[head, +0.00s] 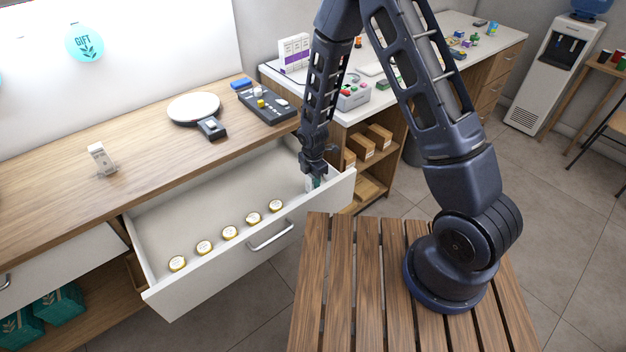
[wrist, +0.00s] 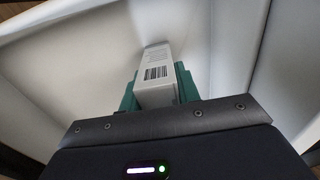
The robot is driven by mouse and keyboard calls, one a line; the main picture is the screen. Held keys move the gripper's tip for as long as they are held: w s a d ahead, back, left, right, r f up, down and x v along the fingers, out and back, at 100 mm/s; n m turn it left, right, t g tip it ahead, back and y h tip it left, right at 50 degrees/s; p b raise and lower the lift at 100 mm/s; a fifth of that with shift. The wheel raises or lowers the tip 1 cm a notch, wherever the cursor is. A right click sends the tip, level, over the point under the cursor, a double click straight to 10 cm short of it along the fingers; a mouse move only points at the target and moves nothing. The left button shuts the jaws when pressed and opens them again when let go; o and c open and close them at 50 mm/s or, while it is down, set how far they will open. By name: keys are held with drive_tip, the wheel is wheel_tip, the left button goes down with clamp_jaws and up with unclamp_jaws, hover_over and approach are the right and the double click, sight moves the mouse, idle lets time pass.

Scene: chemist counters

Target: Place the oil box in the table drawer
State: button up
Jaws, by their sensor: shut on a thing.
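The table drawer (head: 207,208) is pulled out from the wooden counter. My gripper (head: 314,181) is down inside the drawer at its right end, close to the right wall. In the wrist view the green fingers of my gripper (wrist: 158,90) are shut on a white box with a barcode (wrist: 156,72), which I take to be the oil box. White drawer walls surround it there. In the head view my gripper mostly hides the box. I cannot tell whether the box touches the drawer floor.
Several round yellow-rimmed jars (head: 229,232) stand in a row along the drawer's front. The drawer's middle and back are clear. A small white box (head: 101,158), a round white plate-like device (head: 193,107) and a black keypad device (head: 266,104) stand on the counter. A slatted wooden surface (head: 343,285) is under my arm.

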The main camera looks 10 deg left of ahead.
drive_tip(key=shift+f, duration=0.15)
drive_tip(key=o, duration=1)
drive_tip(key=shift+c, duration=0.2)
